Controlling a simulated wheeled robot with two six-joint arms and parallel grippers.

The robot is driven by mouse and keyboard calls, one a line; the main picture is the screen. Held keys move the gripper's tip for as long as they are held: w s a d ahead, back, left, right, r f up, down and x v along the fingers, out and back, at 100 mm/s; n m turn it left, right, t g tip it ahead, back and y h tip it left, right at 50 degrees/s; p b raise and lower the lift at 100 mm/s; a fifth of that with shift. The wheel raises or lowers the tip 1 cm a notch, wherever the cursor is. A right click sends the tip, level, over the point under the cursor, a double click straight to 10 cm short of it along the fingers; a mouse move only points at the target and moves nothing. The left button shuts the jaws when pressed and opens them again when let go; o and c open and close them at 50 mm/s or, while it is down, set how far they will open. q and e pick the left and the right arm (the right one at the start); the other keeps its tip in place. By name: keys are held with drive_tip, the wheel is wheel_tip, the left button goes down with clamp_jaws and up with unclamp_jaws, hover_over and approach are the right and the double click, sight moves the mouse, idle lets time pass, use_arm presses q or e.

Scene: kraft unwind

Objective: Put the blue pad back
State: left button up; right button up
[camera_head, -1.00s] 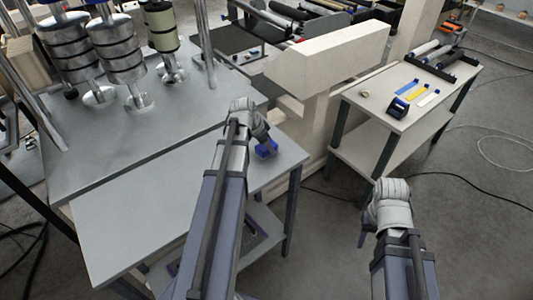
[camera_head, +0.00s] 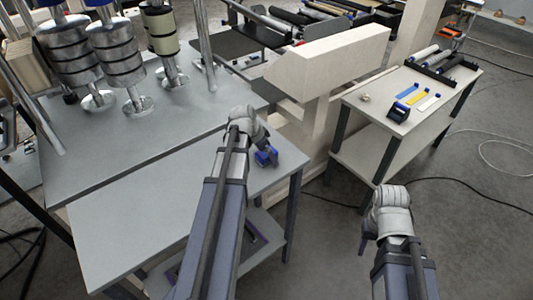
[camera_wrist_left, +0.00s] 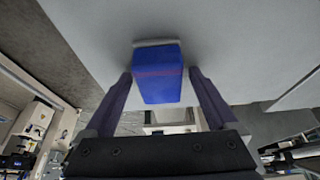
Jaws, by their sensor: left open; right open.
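The blue pad (camera_head: 266,157) shows at the left gripper, near the right edge of the grey table. In the left wrist view it is a blue block (camera_wrist_left: 158,80) with a pale edge at its far end, against the grey surface. My left gripper (camera_wrist_left: 160,92) is open, with one dark finger on each side of the block. In the head view my wrist partly hides the left fingers. My right gripper (camera_head: 364,242) is open and empty, low over the floor right of the table.
The grey table (camera_head: 130,230) has a clear front part; metal rollers (camera_head: 118,52) stand at its back. A beige machine beam (camera_head: 335,60) lies beyond it. A side table (camera_head: 380,150) at right holds a dark dispenser (camera_head: 398,112), blue, yellow and white strips, and dark rollers. A cable crosses the floor.

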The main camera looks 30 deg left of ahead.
use_arm(q)
drive_tip(key=shift+r, duration=0.15)
drive_tip(key=shift+s+r+p, duration=0.15)
drive_tip(key=shift+r+p, duration=0.45)
drive_tip(key=shift+p, duration=0.15)
drive_tip(key=p+v, duration=1)
drive_tip(key=shift+s+r, duration=0.15)
drive_tip(key=shift+r, duration=0.2)
drive_tip(key=shift+a, duration=0.1)
drive_tip(key=s+d+g+y, duration=0.1)
drive_tip(key=s+d, duration=0.3)
drive_tip(key=d, duration=0.6)
drive_tip(key=s+d+f+g+y, duration=0.1)
drive_tip(key=s+d, duration=0.3)
drive_tip(key=d, duration=0.7)
drive_tip(key=s+d+g+y, duration=0.1)
drive_tip(key=s+d, duration=0.3)
drive_tip(key=d, duration=0.7)
drive_tip(key=shift+s+f+n+g, duration=0.2)
drive_tip(key=shift+f+n+g, duration=0.15)
drive_tip(key=shift+g, duration=0.35)
drive_tip(key=shift+d, duration=0.1)
